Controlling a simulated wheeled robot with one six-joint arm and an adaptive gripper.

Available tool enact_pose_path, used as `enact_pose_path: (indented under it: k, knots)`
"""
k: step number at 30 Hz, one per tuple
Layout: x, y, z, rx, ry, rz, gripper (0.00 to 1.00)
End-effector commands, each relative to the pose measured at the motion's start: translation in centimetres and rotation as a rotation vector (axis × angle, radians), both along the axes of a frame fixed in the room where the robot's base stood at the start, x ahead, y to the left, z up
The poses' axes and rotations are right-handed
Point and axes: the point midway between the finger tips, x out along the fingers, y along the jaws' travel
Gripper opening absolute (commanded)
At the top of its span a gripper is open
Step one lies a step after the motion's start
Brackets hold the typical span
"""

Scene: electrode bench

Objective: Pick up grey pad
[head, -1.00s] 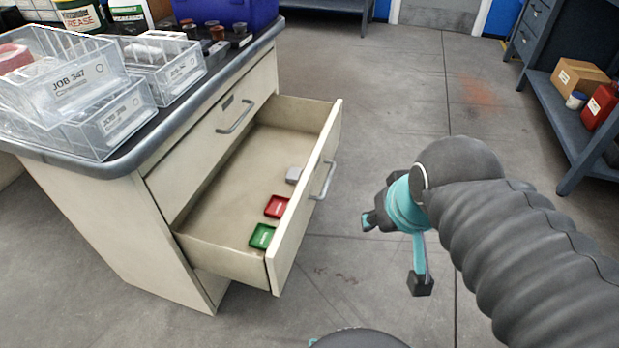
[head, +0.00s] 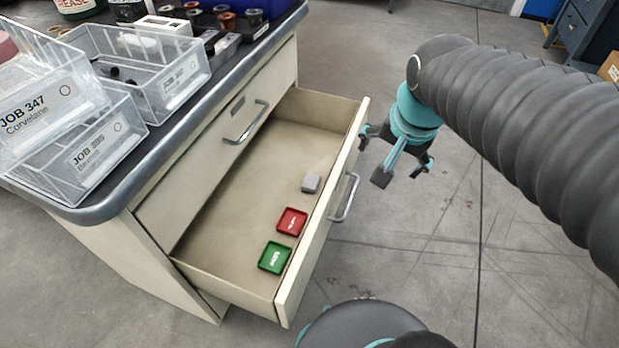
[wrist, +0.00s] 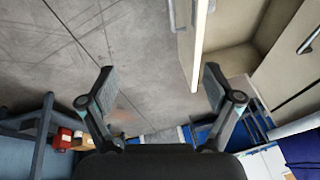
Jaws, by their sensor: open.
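The grey pad (head: 311,183) is a small block lying on the floor of the open drawer (head: 235,205), near the drawer front. A red tray (head: 291,221) and a green tray (head: 274,257) lie in a row with it, nearer to me. My gripper (head: 400,172) is open and empty, just outside the drawer front, to the right of the pad and apart from it. In the wrist view, my gripper's fingers (wrist: 158,88) are spread wide, with the edge of the drawer front (wrist: 200,45) showing between them. The pad is not visible in the wrist view.
The drawer front has a bar handle (head: 345,198). A closed drawer with a handle (head: 246,122) sits above. Clear labelled bins (head: 95,160) stand on the bench top (head: 235,68). The floor (head: 420,260) right of the drawer is clear.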

Motion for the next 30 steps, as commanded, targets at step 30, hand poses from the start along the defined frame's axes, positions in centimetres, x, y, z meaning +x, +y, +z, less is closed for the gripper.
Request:
enact_pose_path:
  k: [30]
  knots:
    - [19.3,13.2,-16.1,0.212,0.319,-1.302,0.9]
